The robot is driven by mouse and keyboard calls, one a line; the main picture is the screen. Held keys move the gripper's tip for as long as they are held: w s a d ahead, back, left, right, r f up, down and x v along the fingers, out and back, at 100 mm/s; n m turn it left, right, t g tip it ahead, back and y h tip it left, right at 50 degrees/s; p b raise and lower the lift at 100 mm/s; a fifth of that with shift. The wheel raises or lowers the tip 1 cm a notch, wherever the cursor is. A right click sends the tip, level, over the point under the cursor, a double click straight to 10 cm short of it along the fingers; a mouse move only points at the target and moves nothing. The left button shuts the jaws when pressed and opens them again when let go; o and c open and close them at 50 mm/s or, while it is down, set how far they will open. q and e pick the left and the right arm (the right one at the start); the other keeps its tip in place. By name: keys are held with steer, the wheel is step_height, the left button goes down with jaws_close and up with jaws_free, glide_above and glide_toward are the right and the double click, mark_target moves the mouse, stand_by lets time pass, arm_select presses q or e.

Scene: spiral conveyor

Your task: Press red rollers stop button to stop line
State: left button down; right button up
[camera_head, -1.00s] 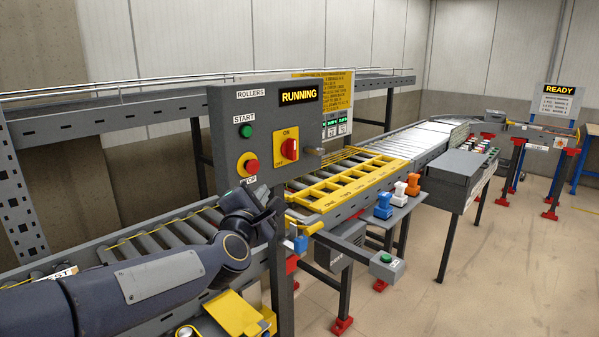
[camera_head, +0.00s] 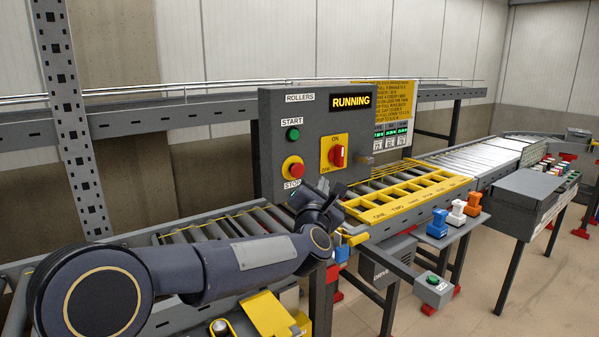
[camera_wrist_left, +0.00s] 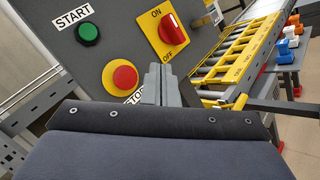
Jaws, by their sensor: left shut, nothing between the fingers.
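The grey control panel (camera_head: 268,120) stands behind the roller line, with a "RUNNING" sign (camera_head: 351,101) lit on it. The red stop button (camera_head: 293,167) sits on a yellow base at the panel's lower left, above a "STOP" label. It also shows in the left wrist view (camera_wrist_left: 124,76), just left of my fingers. My left gripper (camera_head: 329,187) is below and right of the button in the head view. In the left wrist view its fingers (camera_wrist_left: 160,72) are together and empty, pointing at the panel; contact cannot be told. My right gripper is out of view.
A green start button (camera_head: 293,134) is above the stop button. A red rotary ON/OFF switch (camera_head: 337,156) is to its right. Rollers (camera_head: 200,228) run below the panel. A yellow grid frame (camera_head: 410,193) lies on the line, with blue, white and orange items (camera_head: 457,212) beside it.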

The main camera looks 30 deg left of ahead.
mark_target(298, 171)
arm_select(q)
steer(key=w+a+b, duration=0.1)
steer(key=w+a, duration=0.1)
steer(key=a, duration=0.4)
steer(key=shift+w+b, duration=0.25)
steer(key=shift+b, duration=0.05)
stand_by(1.8)
steer(key=shift+w+a+b, duration=0.15)
steer(key=shift+a+b, duration=0.25)
steer(key=shift+b, duration=0.1)
